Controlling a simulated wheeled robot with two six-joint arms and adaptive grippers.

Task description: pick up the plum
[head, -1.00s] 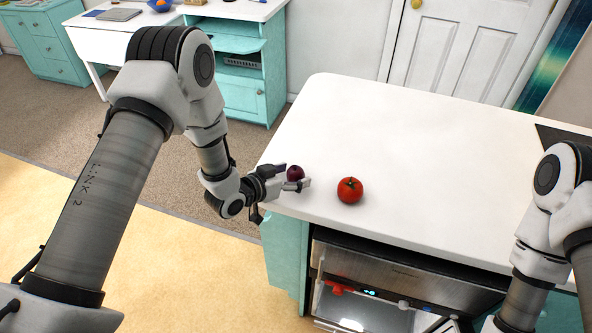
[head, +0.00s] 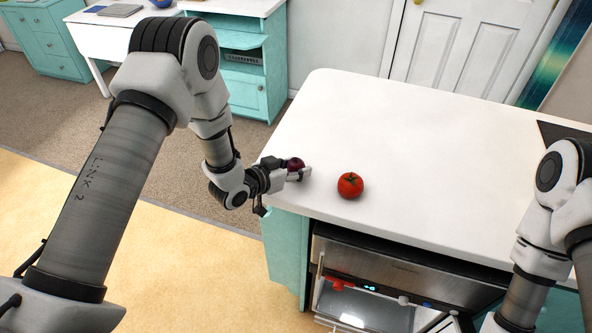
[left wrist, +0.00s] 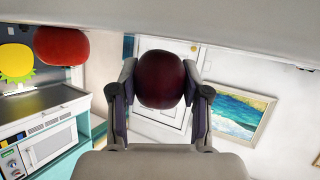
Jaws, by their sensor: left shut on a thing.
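The dark purple plum (head: 296,163) is at the left end of the white counter in the head view. My left gripper (head: 291,171) is shut on it from the left, with a finger on either side. In the left wrist view the plum (left wrist: 161,79) sits between the two fingers of the left gripper (left wrist: 160,92), both touching it. I cannot tell whether the plum is clear of the counter. My right arm (head: 560,205) enters at the right edge of the head view, and its gripper is not clearly visible.
A red tomato (head: 350,185) stands on the counter (head: 430,150) just right of the plum, close to the left gripper. It also shows in the left wrist view (left wrist: 62,45). An appliance (head: 390,275) is built in below the front edge. The counter behind is clear.

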